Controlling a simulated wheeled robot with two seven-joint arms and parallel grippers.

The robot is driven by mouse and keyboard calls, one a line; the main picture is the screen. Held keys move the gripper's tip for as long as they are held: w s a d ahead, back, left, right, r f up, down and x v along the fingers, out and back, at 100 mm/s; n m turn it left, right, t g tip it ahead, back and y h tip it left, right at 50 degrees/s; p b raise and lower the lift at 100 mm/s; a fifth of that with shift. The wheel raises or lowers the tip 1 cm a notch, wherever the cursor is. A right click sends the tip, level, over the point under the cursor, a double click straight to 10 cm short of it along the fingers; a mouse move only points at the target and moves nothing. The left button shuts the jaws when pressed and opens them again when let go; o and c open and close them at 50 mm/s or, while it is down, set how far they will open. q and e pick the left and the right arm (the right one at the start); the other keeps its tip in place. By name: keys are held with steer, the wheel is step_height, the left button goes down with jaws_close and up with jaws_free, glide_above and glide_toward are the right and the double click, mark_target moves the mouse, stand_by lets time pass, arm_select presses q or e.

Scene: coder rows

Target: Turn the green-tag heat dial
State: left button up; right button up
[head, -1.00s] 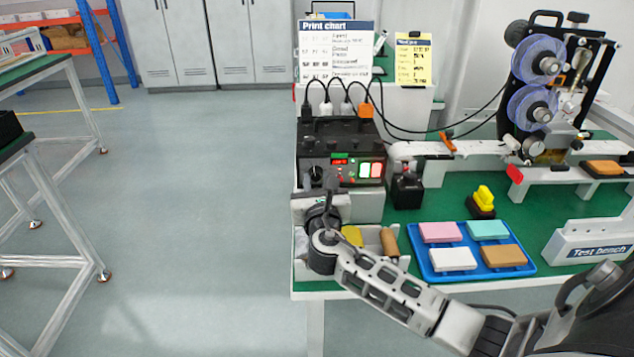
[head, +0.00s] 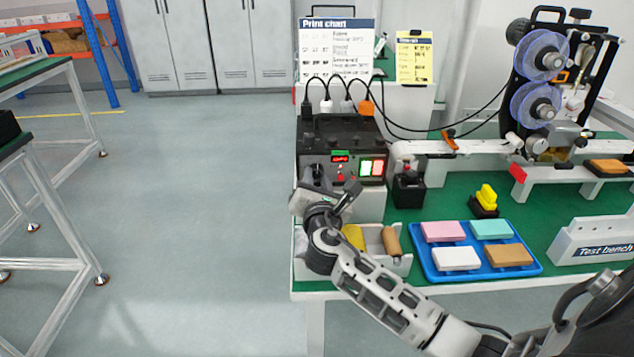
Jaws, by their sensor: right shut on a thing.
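The black control box (head: 341,135) stands at the left end of the bench. Its front has a small red display (head: 340,159), a green tag (head: 341,152) just above it, and lit red and green switches (head: 372,168). My right gripper (head: 314,178) is at the lower left of this front, shut on a dial there. The gripper is rolled to a slant and hides most of the dial, so its pointer cannot be read. My left gripper is not in view.
An open bin (head: 404,265) with yellow and brown pieces lies under my right wrist. A blue tray (head: 425,265) with several coloured blocks and a small black stand (head: 408,190) with a red top are to the right. Plugged cables run above the box.

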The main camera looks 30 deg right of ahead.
stand_by(0.4)
steer(key=o, duration=1)
steer(key=b+v, duration=0.1)
steer(key=v, duration=1.5)
